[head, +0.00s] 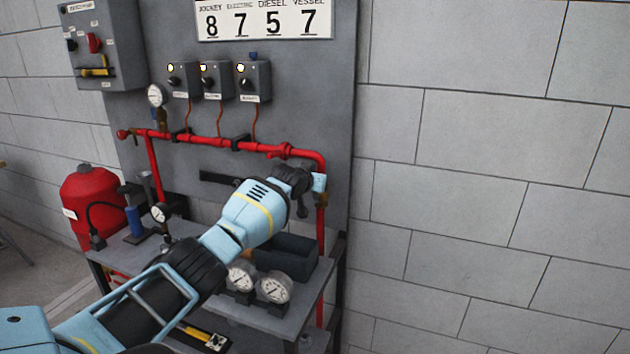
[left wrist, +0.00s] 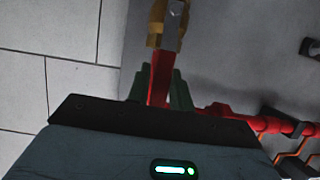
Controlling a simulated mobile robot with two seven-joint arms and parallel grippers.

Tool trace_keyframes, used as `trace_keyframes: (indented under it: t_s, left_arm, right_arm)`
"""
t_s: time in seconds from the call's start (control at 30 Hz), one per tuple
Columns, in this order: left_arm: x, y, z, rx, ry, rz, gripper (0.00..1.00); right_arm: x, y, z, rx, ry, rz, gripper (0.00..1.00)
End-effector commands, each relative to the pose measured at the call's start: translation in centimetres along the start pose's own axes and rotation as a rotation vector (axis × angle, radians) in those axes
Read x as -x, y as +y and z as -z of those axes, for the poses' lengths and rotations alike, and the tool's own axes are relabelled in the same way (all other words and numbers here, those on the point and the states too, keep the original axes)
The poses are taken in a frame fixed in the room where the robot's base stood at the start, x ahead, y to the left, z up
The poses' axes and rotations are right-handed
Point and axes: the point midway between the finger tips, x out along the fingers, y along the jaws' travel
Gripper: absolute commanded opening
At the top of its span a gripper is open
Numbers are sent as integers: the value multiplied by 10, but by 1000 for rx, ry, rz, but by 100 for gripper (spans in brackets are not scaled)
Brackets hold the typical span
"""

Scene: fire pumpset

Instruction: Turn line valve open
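The line valve, a brass body (left wrist: 168,24) with a grey part on it, sits on a red pipe (left wrist: 161,75) at the top of the left wrist view. In the head view a brass piece (head: 322,200) shows on the vertical red pipe at the panel's right edge, partly hidden by my gripper. My left gripper (head: 311,181) reaches to this pipe just below its bend. In the left wrist view its two greenish fingers (left wrist: 160,86) are apart, one on each side of the red pipe. Contact cannot be told. My right gripper is in neither view.
Three switch boxes (head: 211,81) and a pressure gauge (head: 157,95) are on the grey panel above the horizontal red pipe (head: 225,142). A bench (head: 285,325) below holds gauges (head: 274,287) and a dark bin (head: 290,254). A red tank (head: 88,208) stands left. Bare block wall is right.

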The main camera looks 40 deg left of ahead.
Motion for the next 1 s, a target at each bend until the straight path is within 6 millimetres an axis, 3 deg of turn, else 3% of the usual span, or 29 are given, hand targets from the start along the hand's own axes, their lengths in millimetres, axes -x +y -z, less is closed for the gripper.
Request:
trace_keyframes:
  t_s: [0.13, 0.53, 1.0]
  left_arm:
    - [0, 0, 0, 1, -1, -1, 39]
    - [6, 0, 1, 2, 1, -1, 39]
    - [59, 0, 4, 2, 5, -2, 39]
  right_arm:
    - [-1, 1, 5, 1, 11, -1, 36]
    - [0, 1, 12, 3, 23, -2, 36]
    - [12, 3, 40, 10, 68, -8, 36]
